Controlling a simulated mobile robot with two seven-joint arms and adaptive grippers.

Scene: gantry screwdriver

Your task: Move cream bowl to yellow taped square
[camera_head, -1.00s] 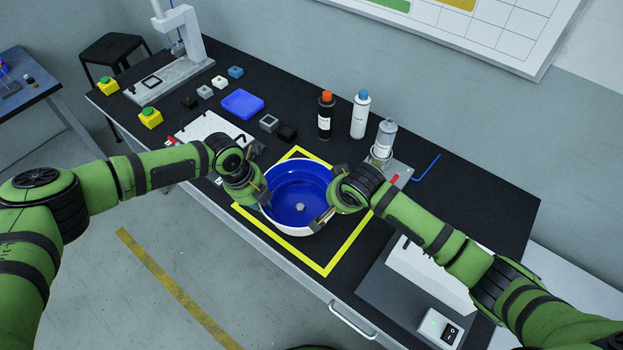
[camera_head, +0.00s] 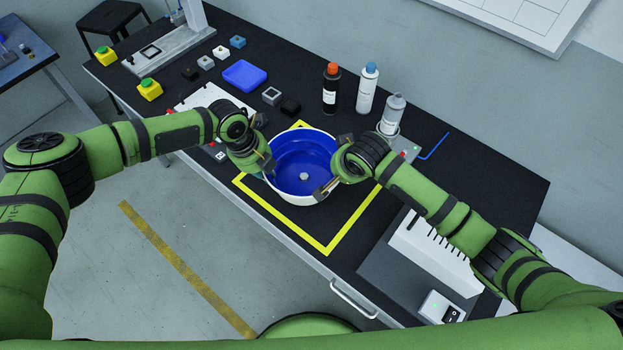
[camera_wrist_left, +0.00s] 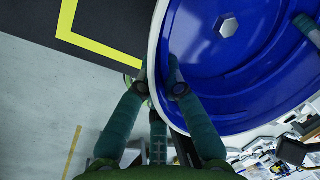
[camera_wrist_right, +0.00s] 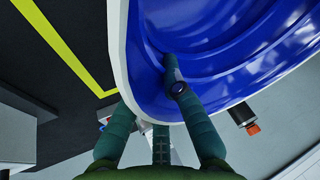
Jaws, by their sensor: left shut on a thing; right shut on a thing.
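The cream bowl (camera_head: 322,195) has a cream outside and a deep blue inside, with a small grey hex nut (camera_head: 304,177) at its bottom. It is over the back part of the yellow taped square (camera_head: 326,249); I cannot tell whether it touches the table. My left gripper (camera_head: 268,172) is shut on the bowl's left rim, one finger inside and one outside, as the left wrist view (camera_wrist_left: 160,75) shows. My right gripper (camera_head: 328,188) is shut on the right rim; the right wrist view (camera_wrist_right: 145,75) shows the same straddle. The square's back edge is partly hidden.
A black bottle (camera_head: 330,90), a white bottle (camera_head: 367,90) and a grey can (camera_head: 392,115) stand behind the bowl. A blue tray (camera_head: 244,75) and small blocks lie back left. A grey device with a switch box (camera_head: 440,308) is front right. The square's front is bare.

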